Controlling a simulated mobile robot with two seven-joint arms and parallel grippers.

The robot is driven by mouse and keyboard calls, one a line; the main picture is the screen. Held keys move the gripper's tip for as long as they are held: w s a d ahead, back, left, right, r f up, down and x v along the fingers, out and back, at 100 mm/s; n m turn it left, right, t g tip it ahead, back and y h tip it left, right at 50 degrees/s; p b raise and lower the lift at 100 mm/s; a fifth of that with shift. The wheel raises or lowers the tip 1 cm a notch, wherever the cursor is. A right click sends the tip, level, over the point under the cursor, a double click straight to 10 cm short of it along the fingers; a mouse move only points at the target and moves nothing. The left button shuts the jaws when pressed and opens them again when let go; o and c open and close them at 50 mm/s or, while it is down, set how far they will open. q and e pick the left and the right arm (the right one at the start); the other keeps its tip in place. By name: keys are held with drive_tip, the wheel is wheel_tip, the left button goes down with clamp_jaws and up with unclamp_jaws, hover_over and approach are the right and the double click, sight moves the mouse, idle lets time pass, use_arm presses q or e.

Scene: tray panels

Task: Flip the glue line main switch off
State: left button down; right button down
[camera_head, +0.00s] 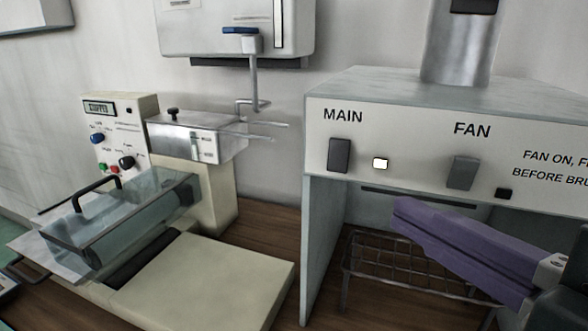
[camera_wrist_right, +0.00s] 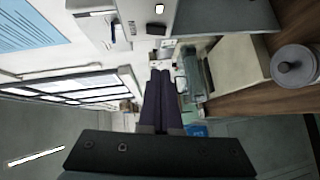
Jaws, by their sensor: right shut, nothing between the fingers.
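The MAIN switch (camera_head: 339,155) is a dark rocker under the word MAIN on the pale front panel (camera_head: 420,160) of a hood. A small lamp (camera_head: 380,163) beside it glows white. To the right is a grey FAN switch (camera_head: 463,173) with a dark lamp (camera_head: 503,193). My right gripper (camera_head: 398,212) has purple fingers, shut and empty. It comes in from the right and shows below the panel, its tips lower and to the right of the MAIN switch, apart from it in the picture. The shut fingers also show in the wrist view (camera_wrist_right: 160,74). My left gripper is out of view.
A wire rack (camera_head: 400,262) stands under the hood, behind my right fingers. Left of the hood is a cream machine (camera_head: 215,205) with knobs and a clear cover (camera_head: 125,225). A white wall box (camera_head: 230,30) with a bent metal rod hangs above.

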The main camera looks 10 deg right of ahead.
drive_tip(key=p, duration=0.1)
approach(341, 168)
drive_tip(key=w+a, duration=0.3)
drive_tip(key=a, duration=0.1)
drive_tip(key=w+d, duration=0.2)
drive_tip(key=w, duration=0.1)
drive_tip(key=shift+w+f, duration=0.15)
drive_tip(key=shift+f, duration=0.1)
drive_tip(key=shift+w+f, duration=0.1)
drive_tip(key=shift+f, duration=0.1)
drive_tip(key=b, duration=0.1)
drive_tip(key=n+t+b, duration=0.1)
drive_tip(key=shift+w+d+f+b, duration=0.1)
drive_tip(key=shift+w+d+b, duration=0.05)
drive_tip(key=shift+d+b, duration=0.15)
